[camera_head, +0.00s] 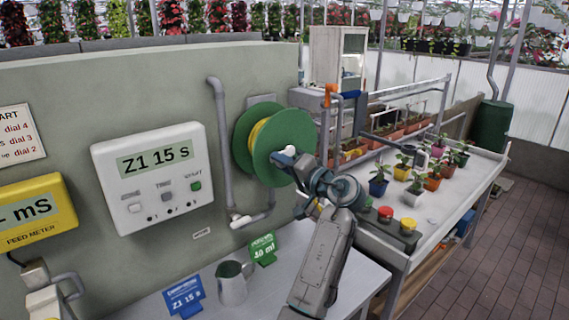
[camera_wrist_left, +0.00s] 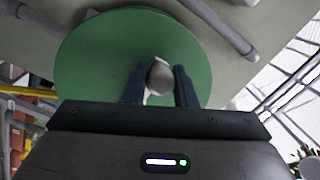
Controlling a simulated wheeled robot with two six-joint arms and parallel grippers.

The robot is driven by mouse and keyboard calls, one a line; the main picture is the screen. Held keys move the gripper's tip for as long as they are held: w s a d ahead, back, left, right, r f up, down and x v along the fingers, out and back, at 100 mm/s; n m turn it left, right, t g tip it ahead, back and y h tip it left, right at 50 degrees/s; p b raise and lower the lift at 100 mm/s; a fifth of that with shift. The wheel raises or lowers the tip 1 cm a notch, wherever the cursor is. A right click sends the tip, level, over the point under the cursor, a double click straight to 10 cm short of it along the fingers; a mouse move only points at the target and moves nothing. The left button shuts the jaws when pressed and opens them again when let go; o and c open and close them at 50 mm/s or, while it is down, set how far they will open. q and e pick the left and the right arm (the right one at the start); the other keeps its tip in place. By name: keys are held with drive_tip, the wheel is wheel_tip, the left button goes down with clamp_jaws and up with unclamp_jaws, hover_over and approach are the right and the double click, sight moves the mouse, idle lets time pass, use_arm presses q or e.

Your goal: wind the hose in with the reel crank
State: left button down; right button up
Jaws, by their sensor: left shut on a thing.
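The green hose reel (camera_head: 278,130) is mounted on the grey-green wall, with yellow hose (camera_head: 257,134) wound between its two discs. A pale crank knob (camera_head: 287,152) sticks out from the front disc. My left gripper (camera_head: 294,161) is at the knob, its arm coming up from below. In the left wrist view the green disc (camera_wrist_left: 88,62) fills the upper middle, and the two dark fingers (camera_wrist_left: 159,85) close on the grey knob (camera_wrist_left: 160,75) from both sides. My right gripper is in neither view.
A grey pipe (camera_head: 222,140) runs down the wall left of the reel. A white timer box (camera_head: 150,177) hangs further left. A metal jug (camera_head: 233,284) and small signs stand on the table below. A bench (camera_head: 455,187) with several potted plants stands to the right.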

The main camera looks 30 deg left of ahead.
use_arm(q)
drive_tip(key=shift+r+m+p, duration=0.65)
drive_tip(key=shift+r+m, duration=0.1)
drive_tip(key=shift+m, duration=0.35)
drive_tip(key=shift+w+r+m+p, duration=0.1)
drive_tip(key=shift+r+m+p, duration=0.2)
drive_tip(key=shift+m+p, duration=0.35)
drive_tip(key=c, duration=1.3)
unclamp_jaws()
drive_tip(key=shift+a, duration=0.1)
drive_tip(key=shift+o, duration=0.7)
drive_tip(key=shift+a+f, duration=0.1)
drive_tip(key=shift+a, duration=0.1)
drive_tip(key=shift+d, duration=0.15)
